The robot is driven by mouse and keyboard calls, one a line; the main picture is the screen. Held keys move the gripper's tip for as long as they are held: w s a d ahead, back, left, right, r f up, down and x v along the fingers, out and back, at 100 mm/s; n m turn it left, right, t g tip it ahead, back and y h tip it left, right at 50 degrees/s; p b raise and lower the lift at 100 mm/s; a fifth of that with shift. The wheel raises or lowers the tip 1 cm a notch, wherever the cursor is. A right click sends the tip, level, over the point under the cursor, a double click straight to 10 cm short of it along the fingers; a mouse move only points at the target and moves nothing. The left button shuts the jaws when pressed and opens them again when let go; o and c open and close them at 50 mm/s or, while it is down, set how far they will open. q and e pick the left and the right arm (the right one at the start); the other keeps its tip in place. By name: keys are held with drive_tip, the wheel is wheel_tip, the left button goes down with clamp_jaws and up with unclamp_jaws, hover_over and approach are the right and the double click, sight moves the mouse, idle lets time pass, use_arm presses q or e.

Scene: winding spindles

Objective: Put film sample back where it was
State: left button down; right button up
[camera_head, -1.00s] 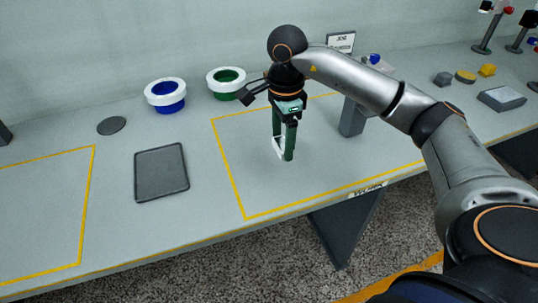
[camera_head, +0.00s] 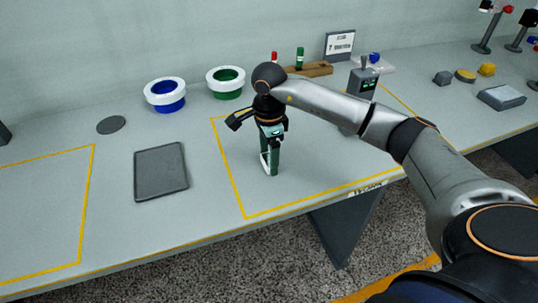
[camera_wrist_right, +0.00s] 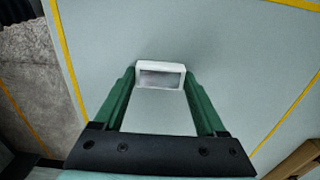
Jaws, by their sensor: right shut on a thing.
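The film sample looks like a small white frame with a grey window (camera_wrist_right: 160,77). It is between the green fingertips of my right gripper (camera_wrist_right: 160,82) in the right wrist view. In the head view my right gripper (camera_head: 271,170) points down over the left part of the right yellow-outlined area, shut on the sample, whose white edge (camera_head: 264,162) shows beside the fingers. I cannot tell whether the sample touches the table. My left gripper is not in view.
A dark grey tray (camera_head: 161,172) lies left of the outline, with a dark disc (camera_head: 111,125) behind it. Blue (camera_head: 166,95) and green (camera_head: 226,83) spools with white rims stand at the back. A grey device (camera_head: 363,82) and a wooden rack (camera_head: 312,69) stand behind my right arm.

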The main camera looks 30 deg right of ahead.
drive_tip(key=o, duration=1.2)
drive_tip(key=shift+o, duration=0.2)
drive_tip(key=shift+r, duration=0.15)
wheel_tip(320, 180, up, 12)
drive_tip(key=shift+p, duration=0.4)
